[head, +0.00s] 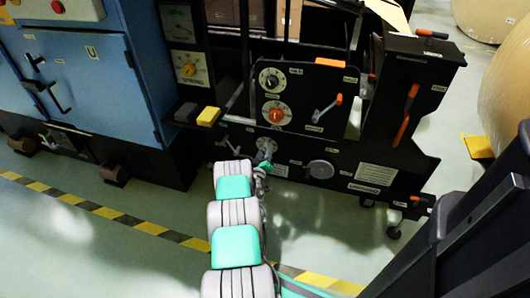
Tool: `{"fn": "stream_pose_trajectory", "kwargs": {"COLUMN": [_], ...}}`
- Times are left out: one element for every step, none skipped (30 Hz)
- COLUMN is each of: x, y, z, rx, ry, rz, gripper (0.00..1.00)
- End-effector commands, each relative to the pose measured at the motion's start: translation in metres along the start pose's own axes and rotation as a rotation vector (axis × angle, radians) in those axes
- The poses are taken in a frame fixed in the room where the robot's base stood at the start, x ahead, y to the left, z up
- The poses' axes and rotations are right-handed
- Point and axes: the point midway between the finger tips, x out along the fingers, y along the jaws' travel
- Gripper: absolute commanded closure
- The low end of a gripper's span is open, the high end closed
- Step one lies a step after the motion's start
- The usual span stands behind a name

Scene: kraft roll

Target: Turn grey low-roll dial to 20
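My gripper (262,165) is at the end of my grey and green arm, low against the front of the black machine. It is in front of a small round grey dial (266,144), which it partly covers. The view is too small to tell whether the fingers touch the dial or are open or shut. The dial's pointer and scale numbers cannot be read. A plain grey disc (321,169) sits to the right on the same low panel. I cannot tell from its label which of the two is the low-roll dial.
Above are a dial with a black knob (270,78) and one with an orange-red knob (276,114). Orange-tipped levers (327,108) stick out to the right. A yellow block (208,116) sits at left. Striped floor tape (150,228) crosses open floor.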

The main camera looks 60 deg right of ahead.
Motion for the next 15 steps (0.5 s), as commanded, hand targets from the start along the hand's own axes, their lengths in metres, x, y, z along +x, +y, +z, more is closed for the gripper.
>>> {"fn": "stream_pose_trajectory", "kwargs": {"x": [0.0000,-0.0001,-0.0001,-0.0001,-0.0001,-0.0001,-0.0001,-0.0002,-0.0002,-0.0002,-0.0002,-0.0002,-0.0002,-0.0002,-0.0002], "y": [0.0000,-0.0001,-0.0001,-0.0001,-0.0001,-0.0002,-0.0002,-0.0003,-0.0003,-0.0003,-0.0004,-0.0004,-0.0004,-0.0005,-0.0005], "z": [0.0000,0.0000,0.0000,0.0000,-0.0001,0.0000,0.0000,0.0000,0.0000,0.0000,0.0000,0.0000,0.0001,0.0001,0.0000], "rx": [0.000,0.000,0.000,0.000,0.000,0.000,0.000,0.000,0.000,0.000,0.001,0.001,0.001,0.001,0.001], "ry": [0.000,0.000,0.000,0.000,0.000,0.000,0.000,0.000,0.000,0.000,0.000,0.000,0.000,0.000,0.000], "rz": [0.000,0.000,0.000,0.000,0.000,0.000,0.000,0.000,0.000,-0.001,-0.001,-0.001,-0.001,-0.001,-0.001], "gripper": [0.64,0.67,0.70,0.72,0.75,0.78,0.81,0.83,0.86,0.89,0.91,0.94,0.97,0.99,1.00]}}
